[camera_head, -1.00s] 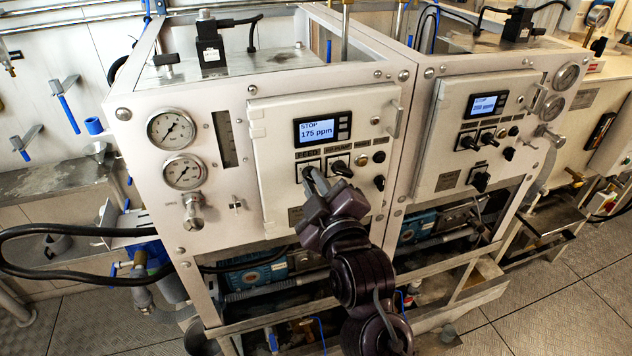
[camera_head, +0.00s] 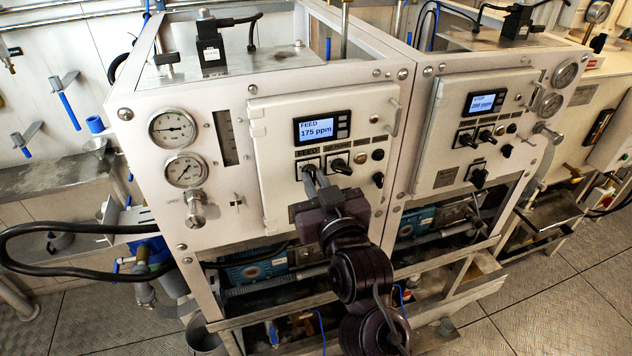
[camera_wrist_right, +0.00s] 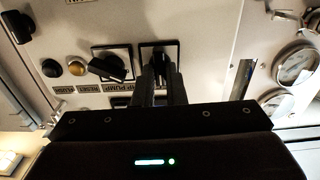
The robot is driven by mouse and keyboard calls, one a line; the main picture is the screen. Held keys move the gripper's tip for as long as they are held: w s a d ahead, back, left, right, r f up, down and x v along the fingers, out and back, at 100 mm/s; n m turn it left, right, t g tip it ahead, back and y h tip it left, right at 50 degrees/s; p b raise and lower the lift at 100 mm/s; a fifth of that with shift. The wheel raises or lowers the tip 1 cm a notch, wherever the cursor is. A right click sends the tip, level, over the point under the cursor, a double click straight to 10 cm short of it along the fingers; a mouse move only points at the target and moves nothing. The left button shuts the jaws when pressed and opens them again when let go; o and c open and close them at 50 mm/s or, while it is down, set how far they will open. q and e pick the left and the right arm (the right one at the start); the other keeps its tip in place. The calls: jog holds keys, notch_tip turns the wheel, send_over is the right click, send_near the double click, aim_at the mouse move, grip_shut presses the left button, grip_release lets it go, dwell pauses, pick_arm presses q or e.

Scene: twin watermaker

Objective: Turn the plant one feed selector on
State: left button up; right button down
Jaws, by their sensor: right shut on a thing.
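The plant one feed selector (camera_head: 308,166) is a black knob on the white panel of the left unit, under its blue display (camera_head: 316,128). The display reads FEED and 175 ppm. My right gripper (camera_head: 314,178) reaches up to the panel and is shut on the selector, whose body is partly hidden by the fingers. In the right wrist view the selector (camera_wrist_right: 158,52) shows beyond the two fingertips (camera_wrist_right: 161,78). My left gripper is in neither view.
The pump selector (camera_head: 340,167) sits close to the right of the feed selector. Two round gauges (camera_head: 173,129) are on the left of the unit. A second similar unit (camera_head: 480,130) stands to the right; its panel is clear of my arm.

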jog(key=shift+m, duration=0.3)
jog(key=c, duration=1.5)
grip_release()
jog(key=shift+w, duration=0.1)
